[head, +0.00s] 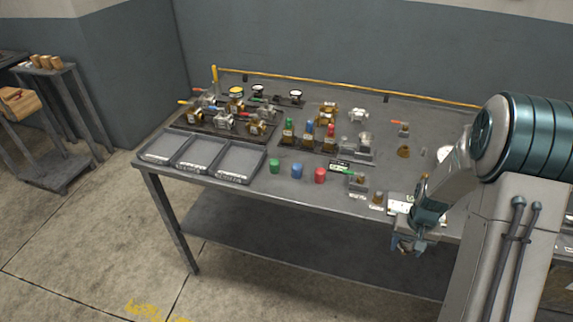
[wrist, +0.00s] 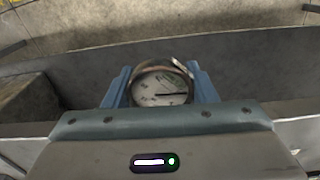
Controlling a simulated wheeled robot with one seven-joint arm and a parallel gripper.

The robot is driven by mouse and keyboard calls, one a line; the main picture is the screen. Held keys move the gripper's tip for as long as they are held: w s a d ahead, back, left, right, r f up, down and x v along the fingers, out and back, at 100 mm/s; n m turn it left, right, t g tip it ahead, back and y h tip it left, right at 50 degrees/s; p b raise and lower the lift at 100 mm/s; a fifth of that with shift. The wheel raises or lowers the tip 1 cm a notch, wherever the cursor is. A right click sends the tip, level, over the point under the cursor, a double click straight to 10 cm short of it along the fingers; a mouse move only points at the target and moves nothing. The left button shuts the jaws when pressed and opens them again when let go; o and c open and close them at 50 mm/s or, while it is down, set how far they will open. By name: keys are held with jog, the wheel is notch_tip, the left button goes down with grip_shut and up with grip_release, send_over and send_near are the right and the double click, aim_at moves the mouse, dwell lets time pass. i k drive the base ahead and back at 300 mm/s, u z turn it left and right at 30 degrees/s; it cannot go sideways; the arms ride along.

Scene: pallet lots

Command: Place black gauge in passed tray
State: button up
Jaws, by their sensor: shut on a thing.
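My gripper (head: 405,246) hangs at the front edge of the workbench, on the right. In the wrist view its two blue fingers (wrist: 161,88) are shut on a round gauge (wrist: 158,90) with a white dial and a dark needle. Its rim looks brownish in this light, so I cannot confirm that it is black. In the head view the held gauge is too small to make out. Three shallow grey trays, a left tray (head: 145,155), a middle tray (head: 181,165) and a right tray (head: 219,177), stand at the bench's left front. I cannot read which is the passed tray.
Green (head: 274,166), blue (head: 297,171) and red (head: 320,175) cups stand right of the trays. A dark board with several valves (head: 224,122) lies behind the trays. Bottles and fittings fill the bench's middle. A side cart (head: 60,100) stands far left.

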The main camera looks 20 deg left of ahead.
aim_at(239, 164)
jog(key=z, duration=2)
jog(key=k, duration=1.55)
jog(key=u, duration=2.65)
jog(key=i, duration=0.45)
jog(key=z, duration=0.05)
